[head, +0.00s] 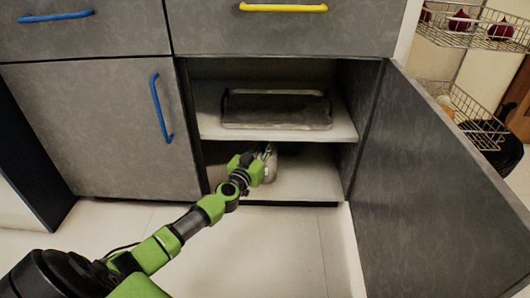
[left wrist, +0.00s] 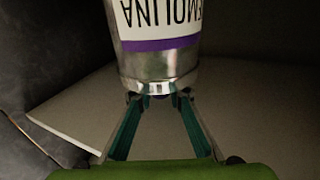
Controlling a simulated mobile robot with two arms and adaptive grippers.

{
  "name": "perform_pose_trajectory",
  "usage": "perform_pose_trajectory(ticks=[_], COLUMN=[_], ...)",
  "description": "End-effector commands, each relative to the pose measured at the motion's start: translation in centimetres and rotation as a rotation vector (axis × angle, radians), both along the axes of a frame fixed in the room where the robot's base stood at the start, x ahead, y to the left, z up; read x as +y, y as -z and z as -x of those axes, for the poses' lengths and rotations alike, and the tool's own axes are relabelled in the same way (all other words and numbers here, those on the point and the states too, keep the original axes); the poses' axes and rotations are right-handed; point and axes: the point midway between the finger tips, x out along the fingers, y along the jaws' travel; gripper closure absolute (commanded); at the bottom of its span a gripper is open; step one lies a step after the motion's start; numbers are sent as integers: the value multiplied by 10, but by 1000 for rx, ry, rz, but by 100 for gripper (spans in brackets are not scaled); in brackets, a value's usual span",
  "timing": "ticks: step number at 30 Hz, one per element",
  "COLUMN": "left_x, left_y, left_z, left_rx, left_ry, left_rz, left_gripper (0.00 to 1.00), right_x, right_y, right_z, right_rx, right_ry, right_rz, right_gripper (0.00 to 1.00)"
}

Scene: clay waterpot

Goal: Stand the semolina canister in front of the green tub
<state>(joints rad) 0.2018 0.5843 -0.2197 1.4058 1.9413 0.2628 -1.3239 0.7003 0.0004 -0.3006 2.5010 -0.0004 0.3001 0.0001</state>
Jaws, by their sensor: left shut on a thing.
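The semolina canister (left wrist: 160,45) is a metal tin with a white label, dark lettering and a purple band. In the left wrist view its lettering shows upside down. My left gripper (left wrist: 160,97) is shut on the metal end of the canister below the band. In the head view the canister (head: 271,169) is a small pale shape, partly hidden by my left gripper (head: 264,155), inside the lower compartment of the open cabinet. I cannot tell whether it touches the cabinet floor. I see no green tub in either view. My right gripper is not in view.
A grey tray (head: 277,123) lies on the shelf (head: 210,128) above my left gripper. The open cabinet door (head: 435,190) stands at the right. Bare cabinet floor (head: 308,180) shows right of the canister. Wire baskets (head: 480,30) hang at the far right.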

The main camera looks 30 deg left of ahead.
Motion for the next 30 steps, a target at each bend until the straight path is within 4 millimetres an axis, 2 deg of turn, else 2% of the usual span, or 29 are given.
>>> perform_pose_trajectory(ticks=[14, 15, 16, 28, 30], left_x=[1, 0, 0, 0, -1], left_y=[2, 4, 4, 1, 1], left_z=[0, 0, 0, 0, 5], left_rx=[-5, 0, 0, 0, 3], left_ry=[-1, 0, 0, 0, 0], left_rz=[-1, 0, 0, -1, 0], left_gripper=[100, 74, 67, 67, 67], right_x=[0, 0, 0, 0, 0], right_y=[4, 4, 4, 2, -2], right_z=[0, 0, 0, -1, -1], right_rx=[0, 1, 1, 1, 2], right_ry=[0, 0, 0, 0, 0], right_rz=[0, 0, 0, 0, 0], right_gripper=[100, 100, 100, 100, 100])
